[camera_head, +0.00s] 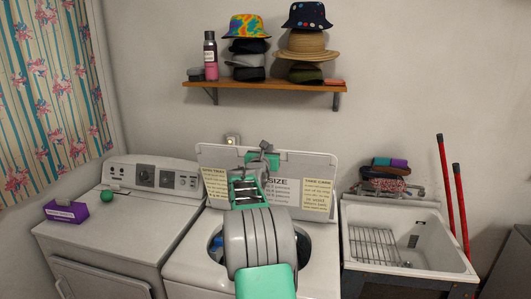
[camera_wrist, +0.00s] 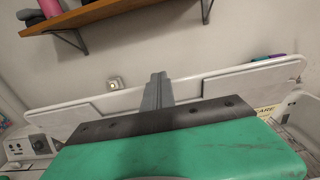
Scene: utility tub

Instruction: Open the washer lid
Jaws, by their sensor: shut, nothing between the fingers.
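The washer (camera_head: 190,268) is the white top-loading machine in the middle of the head view. Its lid (camera_head: 214,158) stands raised at the back, its labelled inner side facing me, and part of the tub opening shows below. My gripper (camera_head: 266,147) is shut and empty at the lid's upper edge, near its middle. In the wrist view the closed fingers (camera_wrist: 157,88) overlap the lid's edge (camera_wrist: 85,98). I cannot tell whether they touch it. My arm hides the middle of the lid and much of the opening.
A shelf (camera_head: 240,85) with hats and a bottle hangs above the lid. A dryer (camera_head: 115,232) with a purple box (camera_head: 66,212) and green ball (camera_head: 106,196) stands left. A utility sink (camera_head: 440,255) with folded cloths (camera_head: 388,170) stands right, beside red poles (camera_head: 448,190).

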